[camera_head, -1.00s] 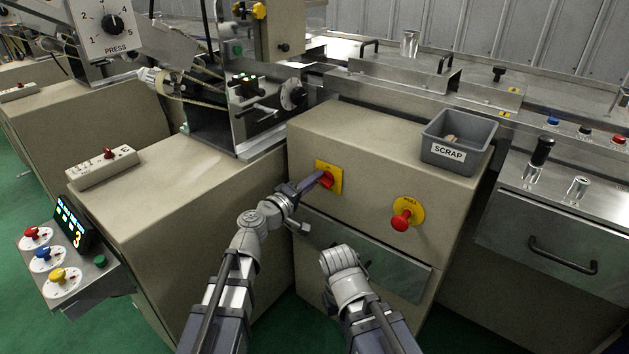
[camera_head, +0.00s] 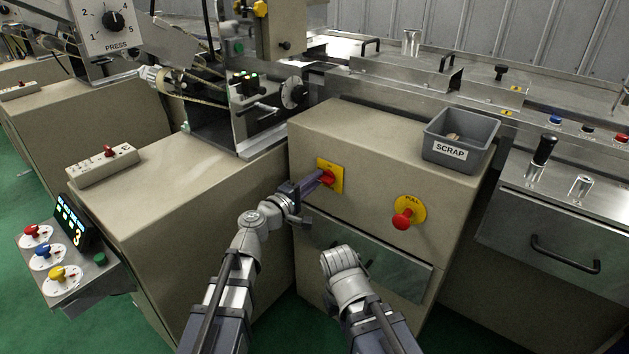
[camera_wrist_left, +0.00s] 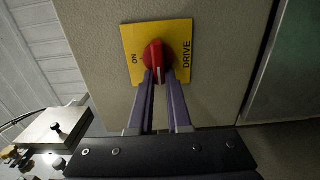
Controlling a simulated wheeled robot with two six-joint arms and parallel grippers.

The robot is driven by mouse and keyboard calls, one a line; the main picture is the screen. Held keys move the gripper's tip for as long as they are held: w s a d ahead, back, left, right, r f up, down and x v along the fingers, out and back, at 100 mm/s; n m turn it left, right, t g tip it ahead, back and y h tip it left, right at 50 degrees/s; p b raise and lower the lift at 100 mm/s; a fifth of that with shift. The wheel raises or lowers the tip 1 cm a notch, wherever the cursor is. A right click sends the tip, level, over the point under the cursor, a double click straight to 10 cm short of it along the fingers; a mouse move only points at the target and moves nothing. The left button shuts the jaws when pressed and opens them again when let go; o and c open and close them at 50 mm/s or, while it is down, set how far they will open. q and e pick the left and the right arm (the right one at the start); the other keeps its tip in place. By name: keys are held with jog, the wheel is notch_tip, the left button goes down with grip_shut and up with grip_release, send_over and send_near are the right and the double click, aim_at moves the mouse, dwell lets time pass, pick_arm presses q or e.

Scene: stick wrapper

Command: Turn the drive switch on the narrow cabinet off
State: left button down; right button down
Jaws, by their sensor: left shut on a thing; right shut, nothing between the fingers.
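The drive switch (camera_head: 327,178) is a red rotary knob on a yellow plate (camera_head: 338,178) on the narrow cabinet (camera_head: 350,135). In the left wrist view the knob (camera_wrist_left: 158,56) has a white mark pointing down between my fingers, at roughly a right angle to the "ON" label at the plate's left; "DRIVE" is at the right. My left gripper (camera_head: 313,184) is shut on the knob, its purple fingers (camera_wrist_left: 164,88) either side of the grip. My right gripper (camera_head: 340,258) is low before the cabinet's metal panel, touching no control; its fingers are hardly visible.
A red mushroom button (camera_head: 402,220) on a yellow disc sticks out to the right of the switch. A grey scrap bin (camera_head: 460,138) stands on the cabinet top. A wider cabinet (camera_head: 200,220) stands close on the left, with a button panel (camera_head: 60,262) beyond.

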pick_arm(q)
jog(key=c, duration=0.9)
grip_release()
jog(key=shift+o, duration=0.2)
jog(key=v, duration=0.7)
jog(key=shift+s+a, duration=0.2)
jog(key=shift+s, duration=0.05)
jog(key=shift+d+f, duration=0.1)
